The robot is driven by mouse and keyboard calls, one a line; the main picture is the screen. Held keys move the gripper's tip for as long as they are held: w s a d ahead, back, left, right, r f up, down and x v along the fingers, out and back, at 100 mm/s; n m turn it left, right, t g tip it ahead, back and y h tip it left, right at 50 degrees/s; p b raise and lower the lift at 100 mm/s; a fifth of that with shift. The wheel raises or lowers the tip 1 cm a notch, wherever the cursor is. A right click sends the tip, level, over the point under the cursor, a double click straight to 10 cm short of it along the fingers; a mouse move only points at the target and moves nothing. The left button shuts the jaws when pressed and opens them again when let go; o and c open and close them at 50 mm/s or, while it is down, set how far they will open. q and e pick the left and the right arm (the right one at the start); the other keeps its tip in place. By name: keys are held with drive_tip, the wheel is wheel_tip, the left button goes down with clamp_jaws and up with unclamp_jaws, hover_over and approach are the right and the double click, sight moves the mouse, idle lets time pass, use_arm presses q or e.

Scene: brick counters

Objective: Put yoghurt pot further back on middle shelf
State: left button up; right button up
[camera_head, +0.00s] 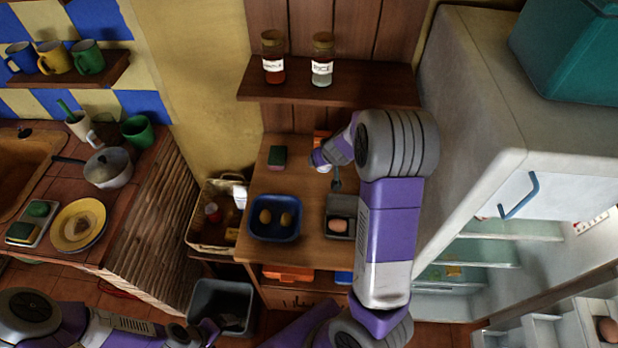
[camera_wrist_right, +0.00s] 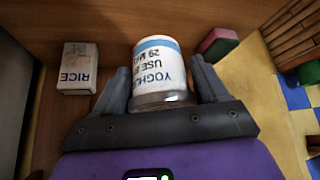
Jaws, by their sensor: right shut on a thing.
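The yoghurt pot (camera_wrist_right: 161,70) is white with a blue rim and printed lettering. It sits between the two fingers of my right gripper (camera_wrist_right: 163,92), which is shut on it. In the head view my right gripper (camera_head: 322,160) is over the back part of the wooden middle shelf (camera_head: 290,183), and the pot is mostly hidden there. I cannot tell whether the pot touches the shelf. My left gripper (camera_head: 205,332) is low at the bottom left, away from the shelf; its fingers are too unclear to read.
A green and red sponge (camera_head: 277,156) and a rice box (camera_wrist_right: 77,68) flank the pot. A blue tray (camera_head: 274,233) and a grey container (camera_head: 341,205) stand nearer the front. Above is a dark shelf (camera_head: 330,96) with two jars. The open fridge (camera_head: 500,130) stands right.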

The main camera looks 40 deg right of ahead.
drive_tip(key=shift+b+x, duration=0.7)
drive_tip(key=shift+x, duration=0.1)
drive_tip(key=f+b, duration=0.1)
drive_tip(key=f, duration=0.1)
drive_tip(key=f+b, duration=0.2)
drive_tip(key=shift+s, duration=0.4)
drive_tip(key=shift+w+a+f+b, duration=0.1)
drive_tip(key=shift+f+b, duration=1.75)
drive_tip(key=shift+f, duration=0.3)
drive_tip(key=shift+f, duration=0.25)
drive_tip(key=o, duration=1.1)
drive_tip(key=shift+r, duration=0.1)
